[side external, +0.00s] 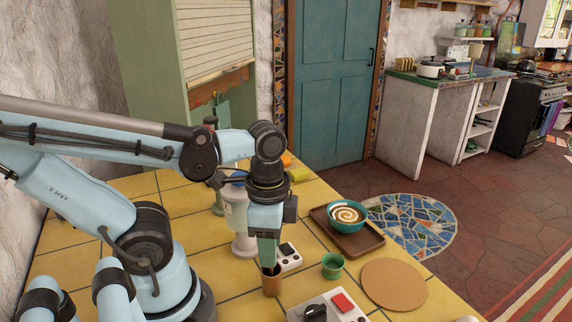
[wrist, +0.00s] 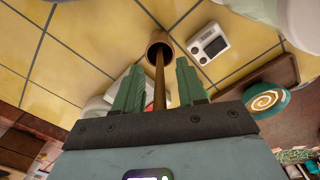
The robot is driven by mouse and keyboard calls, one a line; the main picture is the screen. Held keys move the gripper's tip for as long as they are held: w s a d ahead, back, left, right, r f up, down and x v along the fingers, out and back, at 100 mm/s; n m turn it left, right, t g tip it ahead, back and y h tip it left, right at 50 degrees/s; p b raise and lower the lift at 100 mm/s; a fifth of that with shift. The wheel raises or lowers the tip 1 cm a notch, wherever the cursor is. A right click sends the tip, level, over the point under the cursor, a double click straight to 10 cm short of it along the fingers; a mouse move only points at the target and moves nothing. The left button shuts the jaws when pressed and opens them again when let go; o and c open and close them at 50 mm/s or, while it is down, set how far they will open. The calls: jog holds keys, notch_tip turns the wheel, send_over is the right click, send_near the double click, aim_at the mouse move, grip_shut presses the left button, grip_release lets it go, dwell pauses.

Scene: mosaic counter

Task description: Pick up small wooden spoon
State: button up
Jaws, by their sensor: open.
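A small wooden spoon (wrist: 159,86) shows in the wrist view as a thin brown handle. It rises from a brown cup (wrist: 158,40), with its lower end hidden inside. My gripper (wrist: 157,82) is open, with one green finger on each side of the handle; I cannot tell whether either touches it. In the side external view my gripper (side external: 267,258) points down just above the brown cup (side external: 272,286), which stands on the yellow tiled counter. The spoon is hidden behind the fingers there.
A small white device (side external: 289,258) stands close behind the cup. A green cup (side external: 332,266), a round cork mat (side external: 393,284) and a brown tray (side external: 364,243) with a teal bowl (side external: 347,225) lie to the right. A white appliance (side external: 241,243) stands left of my gripper.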

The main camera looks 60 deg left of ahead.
grip_shut()
jog(key=shift+r, duration=0.1)
